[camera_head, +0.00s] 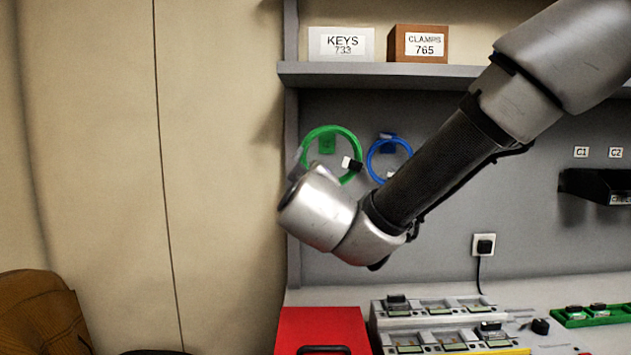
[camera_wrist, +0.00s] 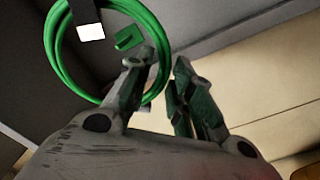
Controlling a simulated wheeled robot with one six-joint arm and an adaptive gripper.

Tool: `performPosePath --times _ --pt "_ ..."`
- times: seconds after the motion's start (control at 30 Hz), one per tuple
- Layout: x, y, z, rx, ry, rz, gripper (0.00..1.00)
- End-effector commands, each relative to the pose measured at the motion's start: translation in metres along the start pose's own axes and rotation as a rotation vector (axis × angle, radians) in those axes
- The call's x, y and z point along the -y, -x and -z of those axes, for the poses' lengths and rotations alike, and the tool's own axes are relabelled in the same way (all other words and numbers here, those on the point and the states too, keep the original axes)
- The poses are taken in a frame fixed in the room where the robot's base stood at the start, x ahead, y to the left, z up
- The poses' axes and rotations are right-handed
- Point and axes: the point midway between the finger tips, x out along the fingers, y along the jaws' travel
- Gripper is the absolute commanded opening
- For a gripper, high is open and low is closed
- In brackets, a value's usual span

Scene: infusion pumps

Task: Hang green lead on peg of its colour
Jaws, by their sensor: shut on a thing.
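The green lead (camera_head: 360,158) is a coiled ring against the grey back panel. A green peg plate (camera_head: 327,144) shows inside its loop. In the wrist view the green lead (camera_wrist: 57,62) fills the upper left, with a black-and-white connector (camera_wrist: 90,31) on it and the green peg (camera_wrist: 129,38) inside the ring. My gripper (camera_wrist: 160,72) is shut on the ring's right side, which passes between the fingers. I cannot tell whether the loop rests on the peg. In the head view my wrist mostly hides the fingers.
A blue lead (camera_head: 370,158) hangs by a blue plate (camera_head: 388,146) just right, partly behind my arm. A shelf (camera_head: 350,75) with two labelled boxes is above. Below are a red case (camera_head: 320,322) and grey pump racks (camera_head: 440,325). Cream wall lies left.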

Motion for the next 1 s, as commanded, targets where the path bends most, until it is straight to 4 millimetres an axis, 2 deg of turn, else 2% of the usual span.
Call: performPosePath --times 1.0 --pt "0.001 -0.066 -0.001 0.003 -0.001 -0.001 0.0"
